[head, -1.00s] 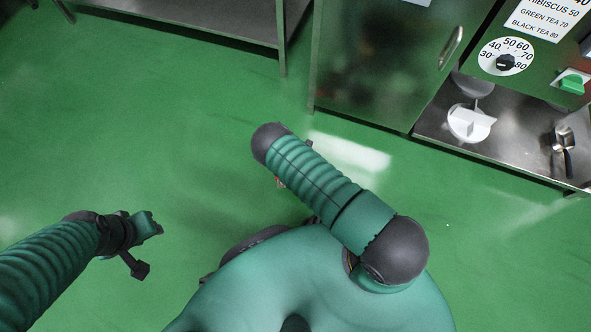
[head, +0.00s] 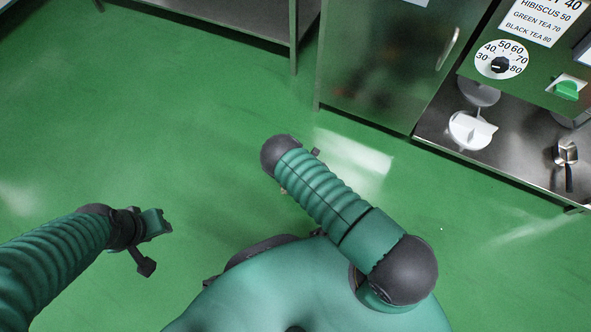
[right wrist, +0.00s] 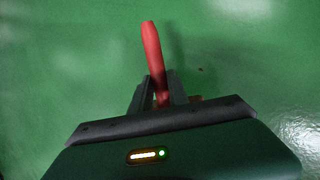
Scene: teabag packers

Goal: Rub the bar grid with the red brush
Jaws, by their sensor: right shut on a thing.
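The red brush (right wrist: 152,48) shows in the right wrist view as a red handle pointing up and away. My right gripper (right wrist: 158,92) is shut on it, with a dark finger on each side of the handle. The brush's bristles cannot be made out. In the head view my right arm hides most of its gripper and the brush. My left gripper (head: 150,244) hangs over the floor at the left, with its fingers apart and nothing between them. No bar grid can be made out in either view.
A steel cabinet (head: 375,70) stands at the top, beside a machine with a temperature dial (head: 501,61) and a green switch (head: 567,89). A white round part (head: 468,130) and a metal handle (head: 567,155) sit on its steel shelf. A steel table (head: 245,22) is at the top left. The green floor is clear.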

